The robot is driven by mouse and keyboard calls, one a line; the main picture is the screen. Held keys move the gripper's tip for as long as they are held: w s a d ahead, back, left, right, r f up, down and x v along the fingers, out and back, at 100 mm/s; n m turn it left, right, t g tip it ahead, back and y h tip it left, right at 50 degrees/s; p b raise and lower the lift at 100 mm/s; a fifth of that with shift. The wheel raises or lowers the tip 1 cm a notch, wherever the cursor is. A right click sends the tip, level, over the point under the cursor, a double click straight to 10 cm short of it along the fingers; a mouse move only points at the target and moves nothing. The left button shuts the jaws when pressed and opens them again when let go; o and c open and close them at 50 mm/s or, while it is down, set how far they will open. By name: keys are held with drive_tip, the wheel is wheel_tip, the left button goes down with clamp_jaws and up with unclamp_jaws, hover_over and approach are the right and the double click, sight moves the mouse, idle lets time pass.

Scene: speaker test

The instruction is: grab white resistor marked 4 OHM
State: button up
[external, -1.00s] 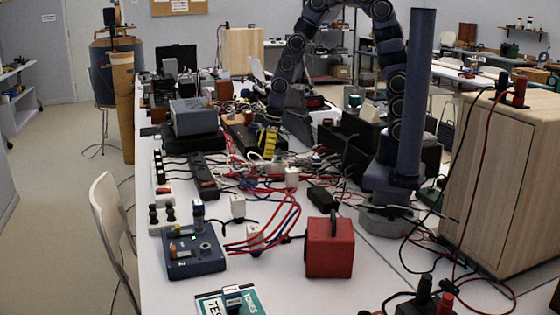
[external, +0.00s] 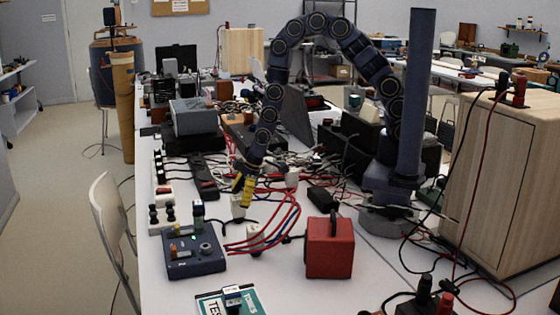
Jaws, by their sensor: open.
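Several small white blocks are on the table, but no 4 OHM marking is readable, so I cannot tell which is the resistor. One white block (external: 238,212) is partly hidden right at my gripper. Another white block (external: 255,235) sits to its lower right among red and blue wires, and a third white block (external: 292,178) is farther back. A small white-topped piece (external: 232,292) lies on the card at the front. My gripper (external: 242,198), with yellow fingers, points down and is open. I cannot tell whether it touches the block.
A dark blue meter box (external: 194,255) stands at the front left, and a red box (external: 329,248) at the front right. Red and blue wires (external: 285,215) arch between them. A black adapter (external: 322,198) lies right of my gripper. Bare table shows between the two boxes.

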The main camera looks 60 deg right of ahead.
drive_tip(key=shift+x, duration=1.15)
drive_tip(key=shift+s, duration=0.1)
drive_tip(key=c, duration=1.2)
